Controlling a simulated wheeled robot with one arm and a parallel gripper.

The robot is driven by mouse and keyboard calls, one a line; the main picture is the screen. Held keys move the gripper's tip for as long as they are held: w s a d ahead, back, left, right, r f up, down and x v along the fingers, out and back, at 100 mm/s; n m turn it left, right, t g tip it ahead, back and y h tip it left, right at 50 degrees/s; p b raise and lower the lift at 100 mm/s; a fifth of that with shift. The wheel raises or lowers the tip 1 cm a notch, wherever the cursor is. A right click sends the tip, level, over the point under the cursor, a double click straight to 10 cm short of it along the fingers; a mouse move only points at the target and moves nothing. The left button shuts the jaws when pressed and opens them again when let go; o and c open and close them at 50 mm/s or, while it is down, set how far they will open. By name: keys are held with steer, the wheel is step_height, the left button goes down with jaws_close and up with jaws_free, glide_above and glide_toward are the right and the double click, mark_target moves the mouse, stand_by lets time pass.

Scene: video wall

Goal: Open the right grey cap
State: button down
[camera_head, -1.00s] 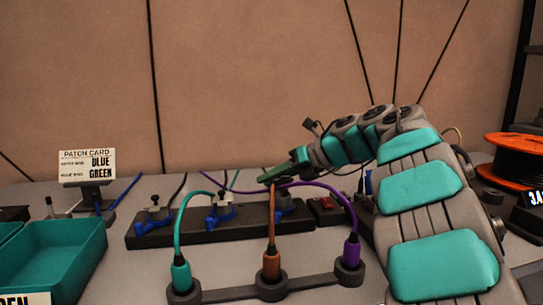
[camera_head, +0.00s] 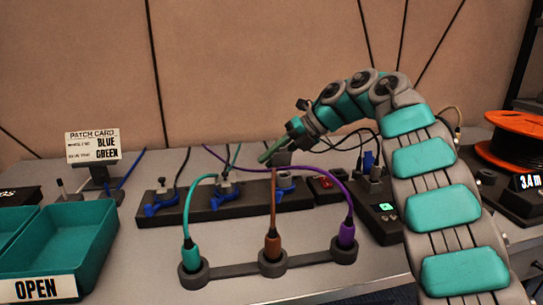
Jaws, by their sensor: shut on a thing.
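The black port strip (camera_head: 190,211) lies across the bench with three blue-levered ports. The contact itself is small and partly hidden. The other two grey caps stand at the middle port (camera_head: 223,167) and left port (camera_head: 161,185).
Teal (camera_head: 187,215), brown (camera_head: 273,205) and purple (camera_head: 340,190) cables rise from a three-socket holder (camera_head: 226,271) in front of the strip. A teal tray (camera_head: 92,250) and patch card (camera_head: 94,146) are left. An orange spool (camera_head: 525,138) is right.

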steer(key=shift+w+m+g, duration=0.15)
steer(key=shift+m+g, duration=0.15)
steer(key=shift+g, duration=0.1)
stand_by(0.5)
steer(key=c, duration=0.8)
jaws_free()
steer(key=shift+c, duration=0.2)
